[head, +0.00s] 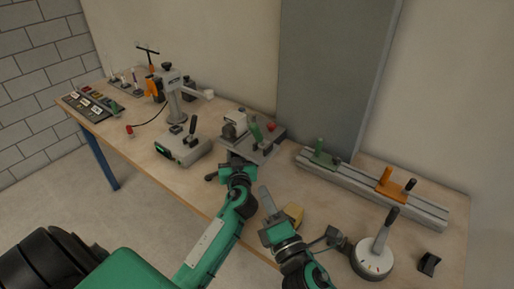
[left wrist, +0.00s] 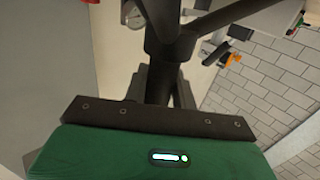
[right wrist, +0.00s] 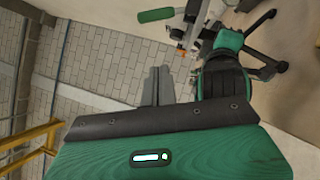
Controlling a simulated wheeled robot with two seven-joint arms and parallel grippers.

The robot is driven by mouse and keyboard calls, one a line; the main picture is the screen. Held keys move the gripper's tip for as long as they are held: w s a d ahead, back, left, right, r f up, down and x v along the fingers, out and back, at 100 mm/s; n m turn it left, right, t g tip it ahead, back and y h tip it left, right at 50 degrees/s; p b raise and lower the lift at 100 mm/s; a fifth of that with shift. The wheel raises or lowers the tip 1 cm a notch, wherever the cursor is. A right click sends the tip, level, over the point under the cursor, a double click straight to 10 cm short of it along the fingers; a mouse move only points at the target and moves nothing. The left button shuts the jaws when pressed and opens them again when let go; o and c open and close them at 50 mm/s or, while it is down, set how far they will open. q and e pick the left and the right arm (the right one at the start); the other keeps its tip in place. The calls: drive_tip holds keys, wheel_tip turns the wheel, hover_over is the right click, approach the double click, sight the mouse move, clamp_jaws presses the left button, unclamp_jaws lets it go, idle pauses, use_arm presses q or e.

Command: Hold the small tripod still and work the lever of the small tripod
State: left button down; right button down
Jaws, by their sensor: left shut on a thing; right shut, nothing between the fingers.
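The small tripod (head: 249,150) stands near the table's front edge in the head view, with a grey top, dark legs and a green-handled lever (head: 257,131). In the right wrist view its dark legs (right wrist: 275,68) and the green handle (right wrist: 156,15) show. My left gripper (head: 238,163) is shut on the tripod below its top; in the left wrist view a dark post (left wrist: 160,50) stands between the fingers. My right gripper (head: 264,192) is shut and empty, in front of the tripod and apart from the lever. Its closed fingers (right wrist: 157,88) show in the right wrist view.
A rail with green and orange carriages (head: 370,185) and a round white base with a lever (head: 372,258) stand to the right. A grey box with a lever (head: 184,147) and a stand (head: 176,100) are to the left.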

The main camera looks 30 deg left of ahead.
sight(259, 136)
drive_tip(key=w+d+x, duration=0.1)
drive_tip(key=w+x, duration=0.1)
drive_tip(key=x, duration=1.1)
drive_tip(key=shift+d+r, duration=0.4)
drive_tip(key=shift+r, duration=0.1)
